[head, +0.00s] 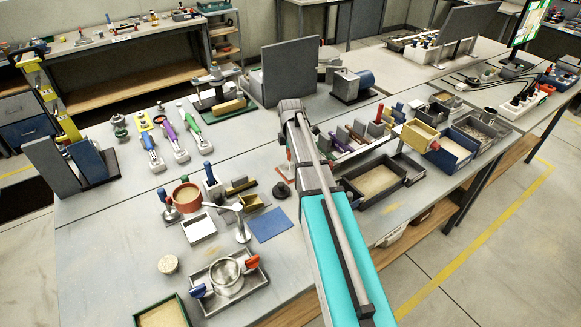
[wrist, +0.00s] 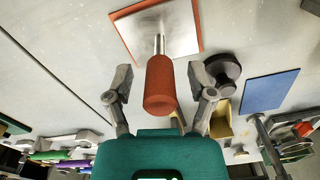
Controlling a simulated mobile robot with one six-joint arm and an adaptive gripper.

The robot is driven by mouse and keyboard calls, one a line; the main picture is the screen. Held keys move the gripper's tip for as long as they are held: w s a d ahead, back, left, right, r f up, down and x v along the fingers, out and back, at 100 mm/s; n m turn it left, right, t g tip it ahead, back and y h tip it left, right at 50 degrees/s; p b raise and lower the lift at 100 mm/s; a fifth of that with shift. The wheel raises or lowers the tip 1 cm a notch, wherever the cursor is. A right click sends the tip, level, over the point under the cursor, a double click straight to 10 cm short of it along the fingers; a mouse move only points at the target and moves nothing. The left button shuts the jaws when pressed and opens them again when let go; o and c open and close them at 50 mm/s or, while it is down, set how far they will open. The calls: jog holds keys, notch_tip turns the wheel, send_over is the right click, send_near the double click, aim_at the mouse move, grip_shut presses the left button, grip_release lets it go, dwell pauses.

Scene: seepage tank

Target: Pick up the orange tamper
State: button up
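The orange tamper (wrist: 160,88) shows in the wrist view as an orange cylindrical handle on a bright metal shaft. The shaft meets a pale metallic square with an orange-red rim (wrist: 124,41); I cannot tell whether this is the tamper's foot or a tray. My gripper (wrist: 160,76) is open, with one finger on each side of the handle and visible gaps between. In the head view my arm hides most of this spot.
A dark round knob (wrist: 222,70) stands close by the right finger. A blue sheet (wrist: 268,92) and a yellow scoop-like piece (wrist: 221,121) lie nearby. In the head view, a grey upright panel (head: 290,70) stands behind my arm, and dark trays (head: 352,188) lie to its right.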

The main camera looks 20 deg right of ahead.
grip_shut()
jog(key=shift+r, duration=0.15)
dwell(0.4)
notch_tip(320, 180, up, 3)
jog(key=p, duration=0.3)
jog(key=s+d+r+p, duration=0.1)
jog(key=s+r+p, duration=0.8)
jog(key=s, duration=0.5)
jog(key=shift+d+r+p, duration=0.15)
jog(key=shift+r+p, duration=0.2)
jog(key=shift+p, duration=0.15)
